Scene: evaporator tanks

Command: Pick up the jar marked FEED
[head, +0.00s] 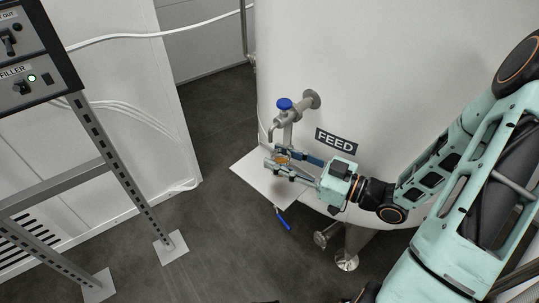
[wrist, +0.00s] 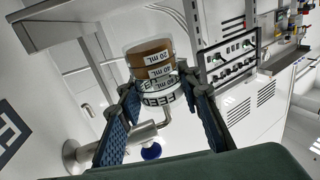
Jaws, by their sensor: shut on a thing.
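The jar marked FEED (wrist: 150,72) is a small clear jar with brown contents and volume marks. It appears upside down in the wrist view, between my two fingers. My gripper (head: 285,164) is shut on it, just below the tap of the tank. In the head view the jar (head: 281,159) is small and mostly hidden by the fingers. It is above the white shelf (head: 255,182); I cannot tell whether it touches it.
The large white tank (head: 400,70) carries a FEED sign (head: 336,141). Its tap with a blue knob (head: 284,104) is close above my gripper. A blue-handled valve (head: 283,219) is below the shelf. A metal control stand (head: 115,165) stands at left, with open floor between.

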